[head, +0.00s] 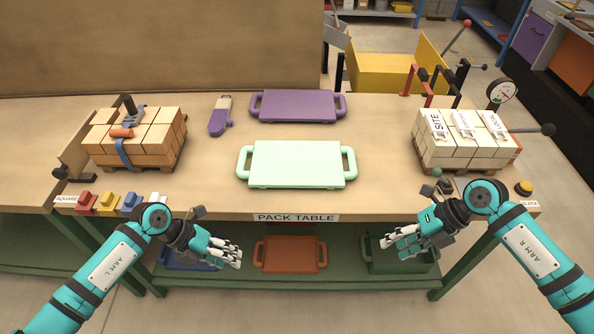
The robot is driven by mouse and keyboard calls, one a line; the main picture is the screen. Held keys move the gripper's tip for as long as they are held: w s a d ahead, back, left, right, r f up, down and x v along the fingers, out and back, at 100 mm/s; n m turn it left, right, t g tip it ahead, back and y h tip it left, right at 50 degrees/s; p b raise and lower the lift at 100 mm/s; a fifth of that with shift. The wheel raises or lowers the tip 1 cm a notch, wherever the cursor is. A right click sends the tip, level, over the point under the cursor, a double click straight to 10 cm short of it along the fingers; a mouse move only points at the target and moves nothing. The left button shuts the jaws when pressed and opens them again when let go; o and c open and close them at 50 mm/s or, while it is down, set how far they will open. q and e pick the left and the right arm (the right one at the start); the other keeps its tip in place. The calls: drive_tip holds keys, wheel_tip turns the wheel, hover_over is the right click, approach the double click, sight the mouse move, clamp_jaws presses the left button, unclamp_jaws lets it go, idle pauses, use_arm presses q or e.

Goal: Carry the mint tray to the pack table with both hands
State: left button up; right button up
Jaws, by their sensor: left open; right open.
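The mint tray (297,163) lies flat and empty on the pack table (380,204), near its front edge and above the sign reading PACK TABLE. It has a loop handle at its left end and another at its right end. My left gripper (238,256) is open and empty, in front of the table edge, below and left of the tray. My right gripper (388,246) is open and empty, in front of the table edge, below and right of the tray. Neither gripper touches the tray.
A purple tray (297,105) lies behind the mint one. Brick stacks stand left (140,140) and right (465,140). A purple-handled tool (219,118) lies back left. Blocks (108,203) line the front left. An orange tray (290,254) is on the lower shelf.

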drive_tip(key=shift+v, duration=1.7)
drive_tip(key=shift+a, duration=0.1)
